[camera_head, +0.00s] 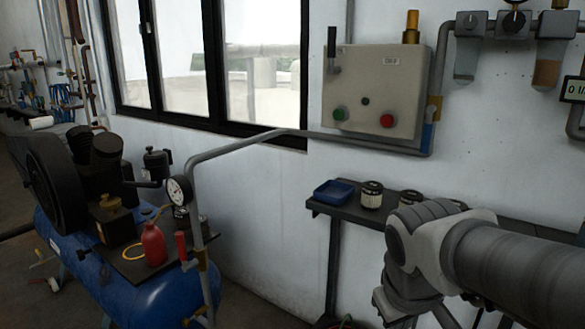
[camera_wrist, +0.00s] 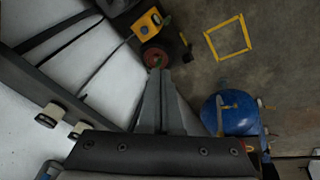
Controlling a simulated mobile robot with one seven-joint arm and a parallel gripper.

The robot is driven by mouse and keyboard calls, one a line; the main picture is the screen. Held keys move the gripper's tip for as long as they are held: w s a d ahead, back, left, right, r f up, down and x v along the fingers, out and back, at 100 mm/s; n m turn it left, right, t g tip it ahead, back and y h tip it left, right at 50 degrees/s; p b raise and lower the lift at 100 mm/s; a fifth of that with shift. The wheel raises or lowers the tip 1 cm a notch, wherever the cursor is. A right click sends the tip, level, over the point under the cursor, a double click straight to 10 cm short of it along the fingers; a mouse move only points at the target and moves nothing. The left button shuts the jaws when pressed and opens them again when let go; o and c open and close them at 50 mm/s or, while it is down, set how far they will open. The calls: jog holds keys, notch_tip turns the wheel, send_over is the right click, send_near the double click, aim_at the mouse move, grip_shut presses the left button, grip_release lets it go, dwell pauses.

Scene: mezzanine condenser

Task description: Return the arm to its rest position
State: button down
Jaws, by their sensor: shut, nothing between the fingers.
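My arm (camera_head: 500,260) reaches in from the right edge of the head view, in front of the wall shelf. Its far end drops below the bottom edge, and my gripper does not show clearly there. In the wrist view my gripper (camera_wrist: 158,75) points away from the camera, with its two grey fingers together and nothing between them. The fingers appear over the floor and wall, apart from other things as far as I can tell.
A dark shelf (camera_head: 330,212) with a blue tray (camera_head: 334,192) and jars (camera_head: 371,195) lies behind my arm. A blue compressor tank (camera_head: 155,300) stands left. A control box (camera_head: 375,90) is on the wall. A yellow floor square (camera_wrist: 228,37) encloses bare floor.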

jog(key=s+a+r+m+t+y, duration=0.1)
jog(key=s+a+r+m+t, duration=0.2)
jog(key=s, duration=0.4)
notch_tip(320, 180, up, 22)
jog(key=d+g+p, duration=0.1)
jog(key=p, duration=2.1)
jog(key=shift+w+d, duration=0.15)
jog(key=shift+w, duration=0.2)
jog(key=shift+d, duration=0.1)
